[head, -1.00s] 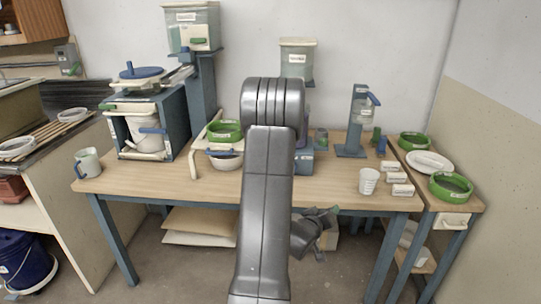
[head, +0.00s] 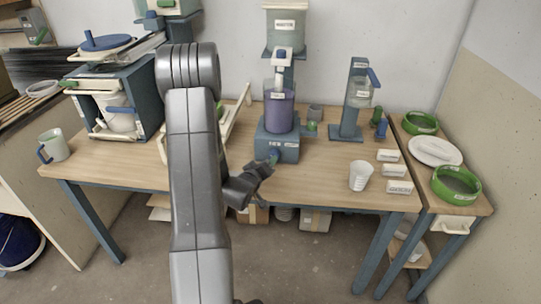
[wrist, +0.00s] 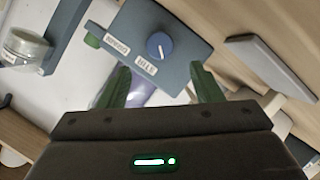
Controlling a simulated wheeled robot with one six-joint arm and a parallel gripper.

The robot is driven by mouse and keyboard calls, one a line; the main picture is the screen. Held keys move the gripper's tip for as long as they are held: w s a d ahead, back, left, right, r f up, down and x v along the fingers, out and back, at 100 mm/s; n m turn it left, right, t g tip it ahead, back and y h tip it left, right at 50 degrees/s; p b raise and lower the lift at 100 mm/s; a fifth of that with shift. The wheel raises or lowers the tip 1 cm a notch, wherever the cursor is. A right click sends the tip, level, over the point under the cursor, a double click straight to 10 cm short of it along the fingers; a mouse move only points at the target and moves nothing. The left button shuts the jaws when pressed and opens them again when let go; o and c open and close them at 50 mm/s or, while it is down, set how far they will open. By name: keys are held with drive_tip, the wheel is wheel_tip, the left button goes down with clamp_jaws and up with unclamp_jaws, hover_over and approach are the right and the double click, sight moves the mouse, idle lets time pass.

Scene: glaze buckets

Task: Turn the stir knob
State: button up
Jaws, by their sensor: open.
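The stir knob (wrist: 159,45) is a round blue dial with a white pointer line. It sits on the grey-blue face of the mixer base (wrist: 185,25), beside a white label reading STIR. In the head view the mixer base (head: 290,148) stands on the table under a purple container (head: 279,110). My gripper (head: 262,168) is close in front of that base. In the wrist view my gripper (wrist: 161,78) is open, its two green fingers apart. The knob lies beyond the fingertips, roughly between their lines, with nothing held. In the head view the knob is hard to make out.
A white cup (head: 360,176) and several small labelled blocks (head: 390,170) stand right of the mixer. A blue stand (head: 351,110) is behind them. A grey-blue cabinet (head: 117,105) and a mug (head: 54,147) are at left. The front right tabletop is partly clear.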

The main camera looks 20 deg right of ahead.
drive_tip(key=p+x, duration=0.1)
drive_tip(key=x, duration=0.7)
drive_tip(key=shift+w+d, duration=0.15)
drive_tip(key=shift+d, duration=0.05)
drive_tip(key=shift+f, duration=0.1)
drive_tip(key=c, duration=1)
